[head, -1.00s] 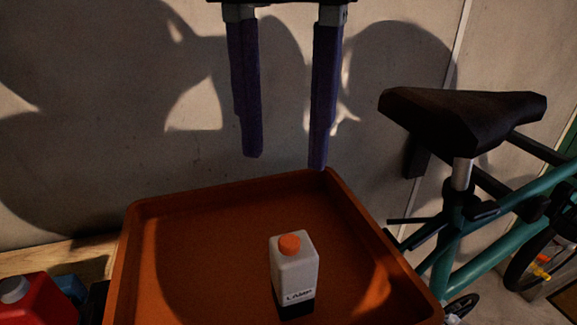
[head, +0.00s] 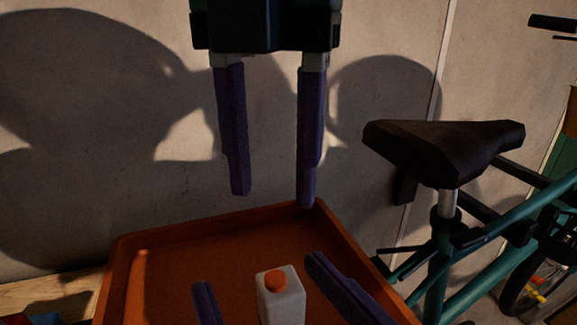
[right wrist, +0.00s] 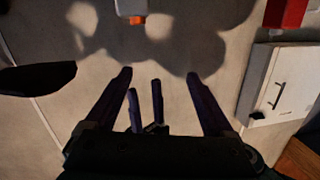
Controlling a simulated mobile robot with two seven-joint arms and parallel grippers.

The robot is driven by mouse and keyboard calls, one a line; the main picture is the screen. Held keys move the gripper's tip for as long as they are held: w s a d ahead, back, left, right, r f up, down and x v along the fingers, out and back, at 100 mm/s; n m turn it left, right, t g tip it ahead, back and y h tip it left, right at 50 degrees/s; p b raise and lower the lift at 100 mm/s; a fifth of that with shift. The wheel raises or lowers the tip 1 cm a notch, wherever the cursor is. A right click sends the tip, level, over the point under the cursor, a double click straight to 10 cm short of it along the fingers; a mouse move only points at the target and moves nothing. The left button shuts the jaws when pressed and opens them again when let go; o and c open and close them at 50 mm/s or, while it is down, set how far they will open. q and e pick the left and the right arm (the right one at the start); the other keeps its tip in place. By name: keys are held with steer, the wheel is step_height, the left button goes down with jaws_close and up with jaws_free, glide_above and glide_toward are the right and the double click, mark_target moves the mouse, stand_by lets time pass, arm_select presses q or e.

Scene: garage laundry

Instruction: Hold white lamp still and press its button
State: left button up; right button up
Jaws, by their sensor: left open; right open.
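The white lamp (head: 283,303) stands upright in the orange tray in the head view, with an orange button (head: 276,281) on top. Its lower part is cut off by the picture's edge. My left gripper (head: 272,199) is open and empty, pointing down above the tray's back edge, higher than the lamp. My right gripper (head: 257,271) is open, with one finger showing on each side of the lamp; I cannot tell whether they touch it. The right wrist view shows the right gripper (right wrist: 158,77) with its fingers spread. A white piece with orange (right wrist: 137,20), seemingly the lamp, is at the top.
The orange tray (head: 190,245) has raised rims. A bicycle (head: 440,265) with a black saddle (head: 445,148) stands close on the right. A grey wall (head: 120,140) is behind the tray. The right wrist view also shows a white cabinet (right wrist: 285,80) and a red object (right wrist: 285,12).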

mark_target(287, 317)
steer(key=d+f+h, duration=0.1)
steer(key=f, duration=0.1)
steer(key=f+g+h, duration=0.1)
steer(key=f, duration=0.1)
steer(key=s+d+f+g+h, duration=0.1)
steer(key=f, duration=0.1)
steer(key=shift+s+d+f, duration=0.1)
steer(key=shift+d+f, duration=0.2)
steer(key=shift+f, duration=0.35)
steer(key=x, duration=0.9)
steer(key=shift+w+f, duration=0.15)
steer(key=shift+w, duration=0.2)
steer(key=shift+c, duration=0.2)
jaws_close()
arm_select(q)
jaws_close()
stand_by(0.7)
